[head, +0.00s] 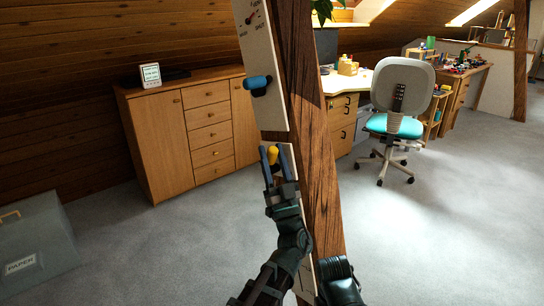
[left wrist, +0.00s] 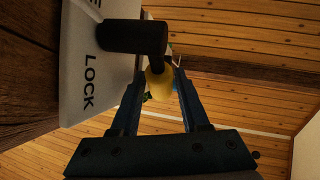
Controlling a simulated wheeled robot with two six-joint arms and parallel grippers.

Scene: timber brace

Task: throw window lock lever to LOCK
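The window lock lever has a black arm (left wrist: 130,36) and a yellow grip (head: 272,154). It is mounted on a pale panel (head: 275,205) on the timber brace. The yellow grip also shows in the left wrist view (left wrist: 158,84). The word LOCK (left wrist: 88,82) is printed on the panel beside the lever. My left gripper (head: 274,156) has its two blue fingers on either side of the yellow grip, with a small gap showing, so it looks open around it. The left wrist view shows the same fingers (left wrist: 160,78). My right gripper is not in view.
The timber brace (head: 318,130) rises through the middle. Above the lever, a white panel (head: 258,50) carries a blue handle (head: 258,84) and a small red pointer. A wooden cabinet (head: 160,145), a swivel chair (head: 403,95) and a grey box (head: 35,240) stand around. Carpet is clear at right.

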